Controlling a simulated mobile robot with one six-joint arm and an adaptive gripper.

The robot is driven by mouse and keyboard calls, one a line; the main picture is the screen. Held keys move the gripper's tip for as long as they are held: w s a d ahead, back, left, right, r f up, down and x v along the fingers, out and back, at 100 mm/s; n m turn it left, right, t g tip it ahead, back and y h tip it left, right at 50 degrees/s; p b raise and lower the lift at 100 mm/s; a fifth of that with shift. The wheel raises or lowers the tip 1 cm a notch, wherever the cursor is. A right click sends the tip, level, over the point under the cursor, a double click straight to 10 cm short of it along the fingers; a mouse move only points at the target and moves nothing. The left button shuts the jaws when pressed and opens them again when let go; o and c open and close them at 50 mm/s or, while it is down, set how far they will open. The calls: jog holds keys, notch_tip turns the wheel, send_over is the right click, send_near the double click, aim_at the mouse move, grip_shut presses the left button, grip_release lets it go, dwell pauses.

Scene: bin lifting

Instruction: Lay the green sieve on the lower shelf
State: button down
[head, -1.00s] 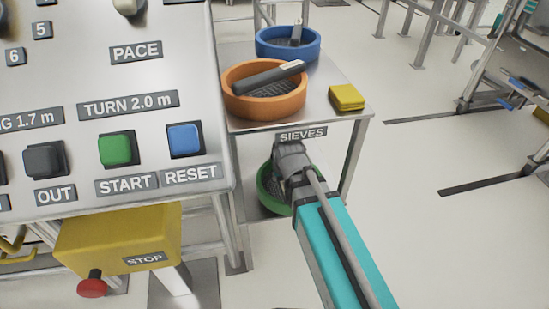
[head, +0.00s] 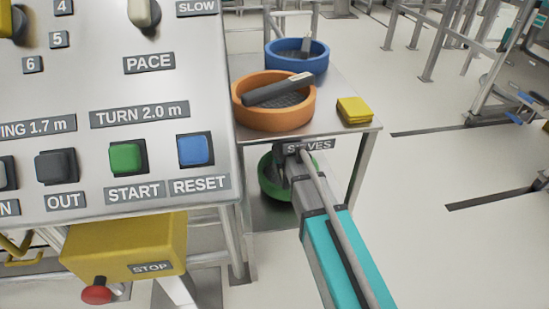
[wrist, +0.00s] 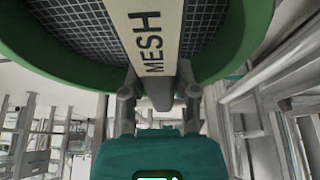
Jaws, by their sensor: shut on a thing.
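The green sieve (head: 267,183) is under the top of the sieve stand, partly hidden behind my arm in the head view. In the wrist view its green rim (wrist: 75,68) and dark mesh fill the top, with a pale bar labelled MESH across it. My gripper (wrist: 160,97) is shut on the sieve's dark handle, below that label. In the head view the fingertips are hidden by my wrist. The lower shelf (head: 266,216) shows as a grey plate below the sieve, with a bare part in front. I cannot tell whether the sieve touches it.
An orange sieve (head: 252,112) and a blue sieve (head: 287,60) stand on the upper shelf (head: 331,84), with a yellow block (head: 354,110) to the right. The SIEVES label (head: 318,146) marks its front edge. A control panel (head: 90,85) fills the left.

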jog(key=w, duration=0.2)
jog(key=w+a, duration=0.1)
jog(key=w, duration=0.2)
jog(key=w+a, duration=0.1)
jog(key=w, duration=0.1)
jog(key=shift+w, duration=0.15)
jog(key=shift+f+b, duration=1.8)
jog(key=shift+c, duration=1.8)
grip_release()
jog(key=shift+r, duration=0.2)
jog(key=shift+p+v, duration=3.55)
jog(key=shift+v, duration=0.05)
